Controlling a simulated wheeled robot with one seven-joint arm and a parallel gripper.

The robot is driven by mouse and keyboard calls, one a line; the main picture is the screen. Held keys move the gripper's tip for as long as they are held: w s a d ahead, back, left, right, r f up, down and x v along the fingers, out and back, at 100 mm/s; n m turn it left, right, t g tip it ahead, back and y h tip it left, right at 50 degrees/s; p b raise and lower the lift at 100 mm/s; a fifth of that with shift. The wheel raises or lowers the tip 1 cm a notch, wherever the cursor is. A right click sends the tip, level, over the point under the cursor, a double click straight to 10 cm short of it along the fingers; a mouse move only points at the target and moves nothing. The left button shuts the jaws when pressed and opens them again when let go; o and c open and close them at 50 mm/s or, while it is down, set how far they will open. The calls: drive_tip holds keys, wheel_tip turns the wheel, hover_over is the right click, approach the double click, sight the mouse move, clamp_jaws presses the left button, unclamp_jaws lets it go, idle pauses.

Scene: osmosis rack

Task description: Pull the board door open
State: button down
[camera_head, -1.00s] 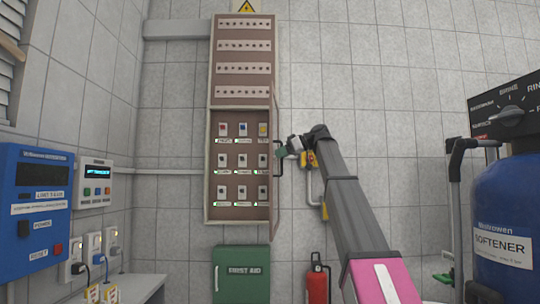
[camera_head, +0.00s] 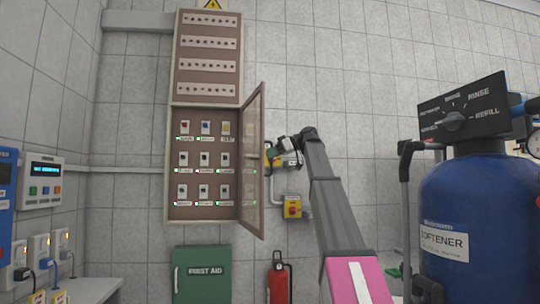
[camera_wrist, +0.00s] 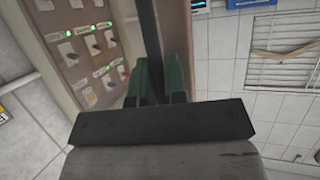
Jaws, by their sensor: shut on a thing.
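The board (camera_head: 172,150) is a tall brown wall cabinet with rows of switches. Its glazed door (camera_head: 254,200) hinges on the right side and stands partly open, swung out from the wall. My gripper (camera_head: 270,153) is at the door's outer face, by its dark handle, and is shut on that handle. In the wrist view my green fingers (camera_wrist: 156,84) close around a dark upright bar (camera_wrist: 148,25), with the board's labelled switches to the left.
A yellow box with a red knob (camera_head: 292,207) is on the wall right of the door. A green first aid box (camera_head: 201,272) and a fire extinguisher (camera_head: 279,280) are below. A blue softener tank (camera_head: 470,215) stands at right. The wall above my arm is clear.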

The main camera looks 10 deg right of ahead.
drive_tip(key=shift+f, duration=0.1)
drive_tip(key=c, duration=1.2)
unclamp_jaws()
drive_tip(key=shift+d, duration=0.1)
drive_tip(key=v, duration=1)
drive_tip(key=shift+s+d+r, duration=0.15)
drive_tip(key=shift+d+r, duration=0.05)
drive_tip(key=shift+r, duration=0.05)
